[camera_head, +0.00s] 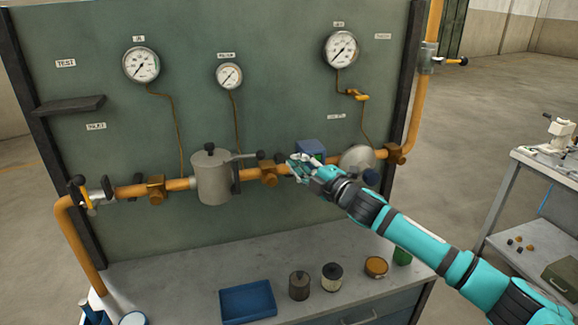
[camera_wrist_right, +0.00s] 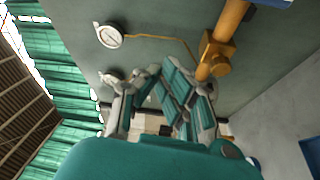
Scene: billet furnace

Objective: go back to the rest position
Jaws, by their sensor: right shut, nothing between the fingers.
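My right arm, in teal and black, reaches in from the lower right of the head view. Its gripper (camera_head: 303,168) is in front of the orange pipe (camera_head: 330,160), near a small blue box (camera_head: 311,148) on the line. In the right wrist view the gripper's linked fingers (camera_wrist_right: 160,90) show in the middle, shut with nothing between them. An orange pipe with a brass fitting (camera_wrist_right: 216,54) is at the upper right there. I cannot tell whether the gripper touches the pipe. My left gripper is not in view.
A green panel (camera_head: 280,100) carries several gauges and a grey cylinder (camera_head: 211,177). Below it, a bench (camera_head: 190,275) holds a blue tray (camera_head: 247,301) and several small cans. A grey side table (camera_head: 540,165) stands right. Open floor (camera_head: 490,110) lies behind it.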

